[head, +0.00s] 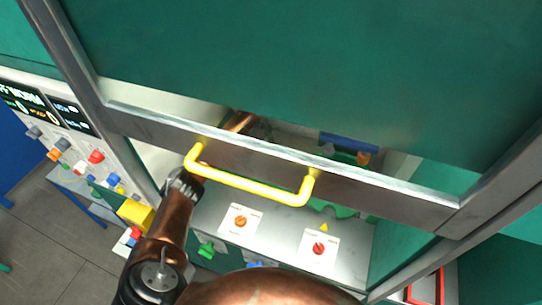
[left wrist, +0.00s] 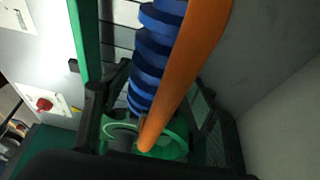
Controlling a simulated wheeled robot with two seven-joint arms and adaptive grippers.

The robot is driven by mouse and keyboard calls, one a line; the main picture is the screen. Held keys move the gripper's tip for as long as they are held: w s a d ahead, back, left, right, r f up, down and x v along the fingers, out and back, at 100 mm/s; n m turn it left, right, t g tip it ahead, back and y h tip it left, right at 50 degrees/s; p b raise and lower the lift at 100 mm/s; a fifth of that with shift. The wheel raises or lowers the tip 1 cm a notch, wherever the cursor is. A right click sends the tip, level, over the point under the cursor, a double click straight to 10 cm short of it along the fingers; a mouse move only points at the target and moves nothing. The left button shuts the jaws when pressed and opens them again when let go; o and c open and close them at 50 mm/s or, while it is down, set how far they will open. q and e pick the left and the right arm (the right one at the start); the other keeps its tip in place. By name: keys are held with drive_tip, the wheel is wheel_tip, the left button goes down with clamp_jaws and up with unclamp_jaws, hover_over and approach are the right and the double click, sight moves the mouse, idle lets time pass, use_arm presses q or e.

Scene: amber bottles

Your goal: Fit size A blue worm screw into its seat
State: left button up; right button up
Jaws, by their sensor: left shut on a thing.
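The blue worm screw (left wrist: 152,60) shows in the left wrist view as a blue spiral, running from the top edge down to a green round part (left wrist: 170,145). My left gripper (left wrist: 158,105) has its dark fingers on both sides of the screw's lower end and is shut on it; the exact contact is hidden. An orange bar (left wrist: 185,70) crosses in front of the screw. In the head view my left arm passes behind the metal crossbar, so the gripper is hidden there. A blue bar-shaped thing (head: 348,141) shows behind the glass. I cannot make out the seat.
A green sash with a metal crossbar (head: 385,192) and yellow handle (head: 250,187) spans the cabinet, close to my arm. Panels with an orange knob (head: 240,221) and a red knob (head: 319,248) face the front. Coloured blocks (head: 135,213) stand left.

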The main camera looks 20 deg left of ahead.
use_arm(q)
drive_tip(key=shift+o, duration=0.2)
drive_tip(key=o, duration=1.5)
drive_tip(key=shift+f, duration=0.1)
